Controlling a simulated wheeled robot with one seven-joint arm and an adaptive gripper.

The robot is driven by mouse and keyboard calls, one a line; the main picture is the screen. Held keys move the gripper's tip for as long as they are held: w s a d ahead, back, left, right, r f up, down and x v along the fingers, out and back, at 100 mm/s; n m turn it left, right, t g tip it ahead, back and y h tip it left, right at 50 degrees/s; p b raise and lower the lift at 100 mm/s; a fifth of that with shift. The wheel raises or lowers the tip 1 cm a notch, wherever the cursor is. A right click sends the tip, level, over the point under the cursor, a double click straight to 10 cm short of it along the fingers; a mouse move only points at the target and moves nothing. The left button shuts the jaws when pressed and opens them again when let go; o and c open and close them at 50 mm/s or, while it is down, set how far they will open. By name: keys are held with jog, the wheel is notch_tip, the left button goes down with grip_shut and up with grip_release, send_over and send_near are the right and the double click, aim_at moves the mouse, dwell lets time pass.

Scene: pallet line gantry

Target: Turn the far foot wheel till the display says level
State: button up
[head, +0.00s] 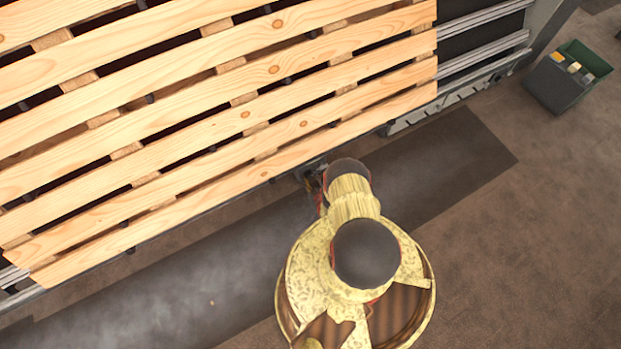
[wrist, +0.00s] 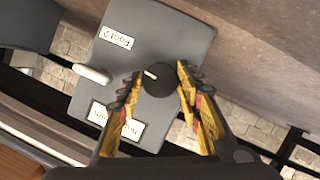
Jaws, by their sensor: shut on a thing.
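In the wrist view, a dark round knob (wrist: 159,80) with a white pointer mark stands on a grey box (wrist: 182,38). A white label (wrist: 117,37) on the box reads "Foot 2", upside down in this view. My gripper (wrist: 158,75) has its yellow-and-black fingers on both sides of the knob, shut on it. A pale lever-like handle (wrist: 92,73) sticks out left of the knob. White labels (wrist: 131,127) lower on the box are partly hidden by a finger and are hard to read. No display reading is legible. In the head view my arm hides the gripper and knob.
A slatted wooden pallet (head: 240,115) lies on the line at the upper left of the head view. Metal rails (head: 485,40) run beyond its right end. A dark green bin (head: 568,78) with small items stands at the upper right.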

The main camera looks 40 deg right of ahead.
jog(key=o, duration=1.2)
jog(key=shift+c, duration=0.2)
jog(key=shift+r, duration=0.1)
notch_tip(320, 180, up, 10)
dwell(0.5)
